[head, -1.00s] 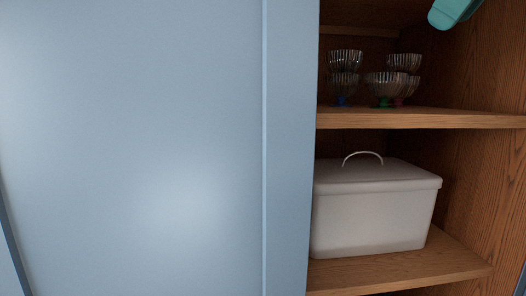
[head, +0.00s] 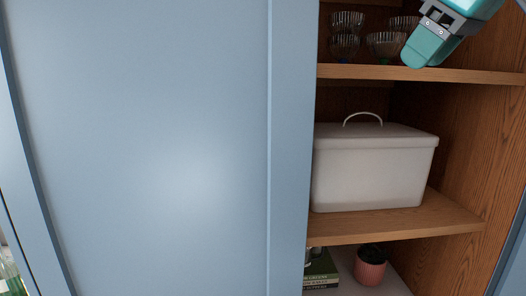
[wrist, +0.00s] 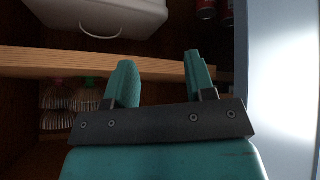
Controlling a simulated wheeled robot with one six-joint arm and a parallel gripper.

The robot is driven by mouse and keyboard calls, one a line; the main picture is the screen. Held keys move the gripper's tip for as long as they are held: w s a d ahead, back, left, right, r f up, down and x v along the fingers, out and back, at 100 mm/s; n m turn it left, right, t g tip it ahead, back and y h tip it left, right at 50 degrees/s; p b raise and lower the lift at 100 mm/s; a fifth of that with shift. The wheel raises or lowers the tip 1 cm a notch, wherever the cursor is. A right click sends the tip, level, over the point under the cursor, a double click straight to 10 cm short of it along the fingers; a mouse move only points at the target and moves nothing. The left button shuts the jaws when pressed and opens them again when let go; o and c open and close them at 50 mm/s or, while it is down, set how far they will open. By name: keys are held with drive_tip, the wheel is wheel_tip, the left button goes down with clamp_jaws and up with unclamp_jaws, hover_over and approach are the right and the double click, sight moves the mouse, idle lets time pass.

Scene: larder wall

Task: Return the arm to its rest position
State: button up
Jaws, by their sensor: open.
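My gripper (wrist: 160,85) is teal with a dark bar across its base. In the wrist view its two fingers stand apart with nothing between them, in front of a wooden shelf edge. In the head view part of my gripper (head: 432,42) shows at the top right, in front of the upper shelf and partly covering the glass bowls. Its other finger is not clear there.
A blue sliding door (head: 150,150) covers the left. Glass bowls (head: 345,35) stand on the upper shelf (head: 420,75). A white lidded box (head: 370,175) is on the shelf below. A ribbed pink pot (head: 370,267) and books (head: 321,272) are lower down.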

drive_tip(key=s+a+f+g+y+b, duration=0.1)
drive_tip(key=s+a+f+g+b, duration=0.2)
drive_tip(key=f, duration=0.8)
drive_tip(key=s+a+f+b, duration=0.3)
drive_tip(key=f+b, duration=0.1)
drive_tip(key=f, duration=0.8)
drive_tip(key=s+a+f+g+b, duration=0.1)
drive_tip(key=s+f+b, duration=0.2)
drive_tip(key=f, duration=0.7)
drive_tip(key=s+a+f+g+b, duration=0.1)
drive_tip(key=s+f+g+b, duration=0.1)
drive_tip(key=s+f, duration=0.6)
wheel_tip(320, 180, down, 2)
drive_tip(key=shift+s+f+m+g+b, duration=0.1)
drive_tip(key=shift+s+m+g+b, duration=0.15)
drive_tip(key=shift+b, duration=0.55)
